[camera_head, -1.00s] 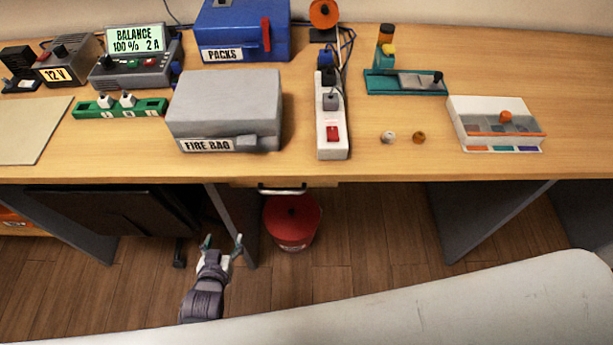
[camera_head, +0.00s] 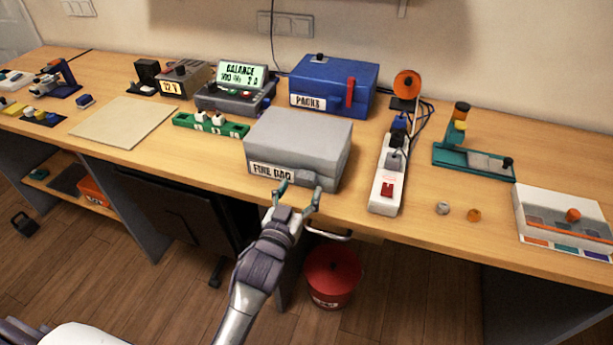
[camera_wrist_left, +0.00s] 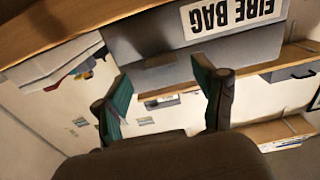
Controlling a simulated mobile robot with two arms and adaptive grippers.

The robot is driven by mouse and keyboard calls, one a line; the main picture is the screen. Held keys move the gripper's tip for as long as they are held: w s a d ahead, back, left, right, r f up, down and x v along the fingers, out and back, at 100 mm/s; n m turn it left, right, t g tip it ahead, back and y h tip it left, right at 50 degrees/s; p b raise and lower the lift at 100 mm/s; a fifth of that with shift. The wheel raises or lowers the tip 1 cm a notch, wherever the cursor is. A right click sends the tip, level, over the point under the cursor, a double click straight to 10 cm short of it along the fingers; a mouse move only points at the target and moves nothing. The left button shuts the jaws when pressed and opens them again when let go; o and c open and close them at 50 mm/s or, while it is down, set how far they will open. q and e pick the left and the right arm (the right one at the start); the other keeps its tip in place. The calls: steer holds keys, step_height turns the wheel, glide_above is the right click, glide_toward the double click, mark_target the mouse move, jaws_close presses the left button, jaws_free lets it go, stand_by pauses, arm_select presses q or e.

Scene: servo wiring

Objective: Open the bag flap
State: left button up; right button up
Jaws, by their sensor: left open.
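The grey fire bag (camera_head: 300,140) sits shut near the front edge of the desk, with a white "FIRE BAG" label and a grey tab (camera_head: 306,179) on its front. In the left wrist view the bag (camera_wrist_left: 150,38) appears upside down beyond the fingers. My left gripper (camera_head: 298,194) is open and empty, just in front of the bag's front face near the tab. I cannot tell whether a fingertip touches it. In the left wrist view its two teal-padded fingers (camera_wrist_left: 163,98) are spread apart. My right gripper is not in view.
A white power strip (camera_head: 388,190) with a red switch stands right of the bag. A blue "PACKS" box (camera_head: 335,85) and balance charger (camera_head: 236,92) stand behind. A green strip (camera_head: 210,126) lies left. A red bucket (camera_head: 332,275) is on the floor below the desk.

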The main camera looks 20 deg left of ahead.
mark_target(305, 180)
arm_select(q)
steer(key=shift+w, duration=2.25)
steer(key=shift+c, duration=0.2)
jaws_close()
